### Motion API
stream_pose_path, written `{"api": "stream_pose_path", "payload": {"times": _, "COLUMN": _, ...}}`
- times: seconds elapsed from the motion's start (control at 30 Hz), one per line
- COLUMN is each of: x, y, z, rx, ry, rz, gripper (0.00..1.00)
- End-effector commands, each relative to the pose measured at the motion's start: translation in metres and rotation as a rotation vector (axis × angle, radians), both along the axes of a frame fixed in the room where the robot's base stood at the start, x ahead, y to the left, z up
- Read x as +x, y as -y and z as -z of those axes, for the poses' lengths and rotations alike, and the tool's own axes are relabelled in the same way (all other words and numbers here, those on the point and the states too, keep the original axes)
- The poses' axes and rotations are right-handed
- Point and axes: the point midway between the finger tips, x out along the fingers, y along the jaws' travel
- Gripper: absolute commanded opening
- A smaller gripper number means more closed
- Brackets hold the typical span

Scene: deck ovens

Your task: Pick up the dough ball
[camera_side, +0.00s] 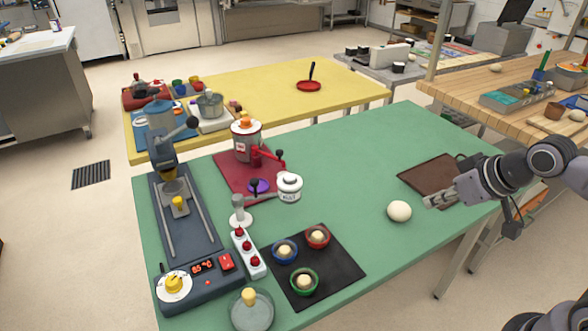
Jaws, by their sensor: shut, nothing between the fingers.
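A pale, round dough ball (399,211) rests on the green table (350,150), toward its front right. My gripper (432,201) is shut and empty. In the picture it is just to the right of the dough ball and slightly higher, over the front edge of a dark brown board (428,176). A small gap shows between the fingertips and the ball. How high the gripper is above the table is hard to tell from this one view.
A black mat (345,271) holds red, blue and green cups with pale contents. The table's middle is clear.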

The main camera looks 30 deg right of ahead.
Motion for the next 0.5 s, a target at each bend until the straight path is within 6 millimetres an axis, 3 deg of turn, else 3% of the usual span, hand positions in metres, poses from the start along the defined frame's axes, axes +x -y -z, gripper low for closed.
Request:
{"api": "stream_pose_path", "payload": {"times": 0.07, "x": 0.0001, "y": -0.0001, "z": -0.0001, "rx": 0.000, "ry": 0.000, "rz": 0.000, "gripper": 0.00}}
{"api": "stream_pose_path", "payload": {"times": 0.37, "x": 0.0001, "y": -0.0002, "z": -0.0001, "rx": 0.000, "ry": 0.000, "rz": 0.000, "gripper": 0.84}}
{"api": "stream_pose_path", "payload": {"times": 0.5, "x": 0.0001, "y": -0.0002, "z": -0.0001, "rx": 0.000, "ry": 0.000, "rz": 0.000, "gripper": 0.87}}
